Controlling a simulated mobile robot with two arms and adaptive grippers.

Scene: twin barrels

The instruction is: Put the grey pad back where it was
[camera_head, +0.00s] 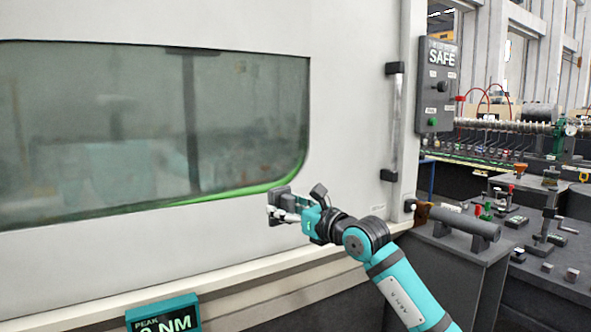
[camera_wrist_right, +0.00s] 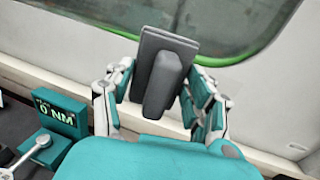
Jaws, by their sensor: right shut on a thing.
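The grey pad (camera_wrist_right: 166,78) is a flat dark grey plate with a thick rounded block on its near face. In the right wrist view it stands between the two fingers of my right gripper (camera_wrist_right: 161,88), which is shut on it. In the head view the pad (camera_head: 280,193) shows small at the tip of my right gripper (camera_head: 284,207), in front of the pale wall panel below the window's lower right corner. I cannot tell whether the pad touches the panel. My left gripper is not in view.
A large green-edged window (camera_head: 150,130) fills the pale panel. A ledge (camera_head: 200,290) runs below it, with a teal "PEAK NM" display (camera_head: 165,314) in front. A vertical handle (camera_head: 393,122) and a "SAFE" control box (camera_head: 438,85) are right. A bench (camera_head: 455,265) holds a grey cylinder.

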